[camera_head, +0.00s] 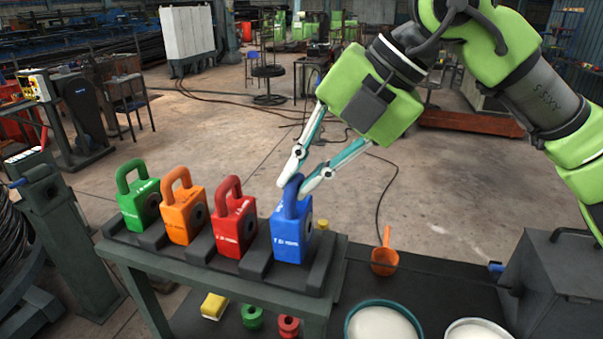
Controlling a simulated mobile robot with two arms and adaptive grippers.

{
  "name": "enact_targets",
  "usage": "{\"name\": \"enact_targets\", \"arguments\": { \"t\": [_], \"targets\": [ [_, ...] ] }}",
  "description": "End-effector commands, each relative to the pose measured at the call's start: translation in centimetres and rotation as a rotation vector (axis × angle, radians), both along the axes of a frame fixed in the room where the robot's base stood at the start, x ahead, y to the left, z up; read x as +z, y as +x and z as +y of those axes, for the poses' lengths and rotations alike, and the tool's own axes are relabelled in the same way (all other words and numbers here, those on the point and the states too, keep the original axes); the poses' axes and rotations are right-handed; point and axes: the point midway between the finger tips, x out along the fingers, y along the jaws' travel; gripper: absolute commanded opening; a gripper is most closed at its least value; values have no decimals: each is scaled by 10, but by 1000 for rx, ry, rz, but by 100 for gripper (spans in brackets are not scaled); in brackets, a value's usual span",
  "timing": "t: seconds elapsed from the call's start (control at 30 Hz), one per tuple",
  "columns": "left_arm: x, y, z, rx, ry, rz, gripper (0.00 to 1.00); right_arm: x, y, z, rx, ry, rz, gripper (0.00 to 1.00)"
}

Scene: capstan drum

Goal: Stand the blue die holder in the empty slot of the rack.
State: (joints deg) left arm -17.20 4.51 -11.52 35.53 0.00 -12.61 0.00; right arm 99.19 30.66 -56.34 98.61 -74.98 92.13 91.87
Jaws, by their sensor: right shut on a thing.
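The blue die holder (291,229) stands upright at the right end of the rack (215,263), in line with the other holders. It looks seated in the end slot, though its underside is hidden. My right gripper (298,187) comes down from the upper right, its fingers at the blue holder's handle and shut on it. Green (138,204), orange (183,217) and red (234,226) die holders stand in the slots to its left. My left gripper is not in view.
A lower dark surface holds an orange scoop (384,259), a bowl of white powder (383,324) and a second bowl (476,331). A grey box (556,284) stands at the right. A yellow block (214,306) and green and red spools lie below the rack. Open floor lies behind.

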Motion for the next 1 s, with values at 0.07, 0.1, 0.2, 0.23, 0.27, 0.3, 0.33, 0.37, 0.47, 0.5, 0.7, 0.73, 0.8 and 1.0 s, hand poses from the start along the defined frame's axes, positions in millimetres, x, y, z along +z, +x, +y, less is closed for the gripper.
{"name": "enact_targets", "arguments": {
  "t": [0.07,0.1,0.2,0.23,0.27,0.3,0.33,0.37,0.47,0.5,0.7,0.73,0.8,1.0],
  "targets": [
    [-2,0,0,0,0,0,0,1,0,1,0,6,-4,0],
    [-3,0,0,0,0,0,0,0,0,0,0,6,-4,0],
    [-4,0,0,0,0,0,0,-2,0,0,0,6,-4,0],
    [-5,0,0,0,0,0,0,-2,0,0,0,6,-4,0],
    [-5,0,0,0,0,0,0,-3,0,0,0,6,-4,0],
    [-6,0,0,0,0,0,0,-3,0,0,0,6,-4,0],
    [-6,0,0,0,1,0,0,-4,0,0,0,6,-4,0],
    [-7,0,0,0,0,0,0,-4,0,0,0,6,-4,0],
    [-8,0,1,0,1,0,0,-6,0,0,0,6,-4,0],
    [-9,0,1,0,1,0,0,-7,0,0,0,6,-4,0],
    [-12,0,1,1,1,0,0,-10,0,0,0,6,-4,0],
    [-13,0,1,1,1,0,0,-11,0,0,0,6,-4,0],
    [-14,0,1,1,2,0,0,-12,0,0,0,6,-4,0],
    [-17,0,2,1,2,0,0,-15,0,0,0,6,-4,0]
  ]
}}
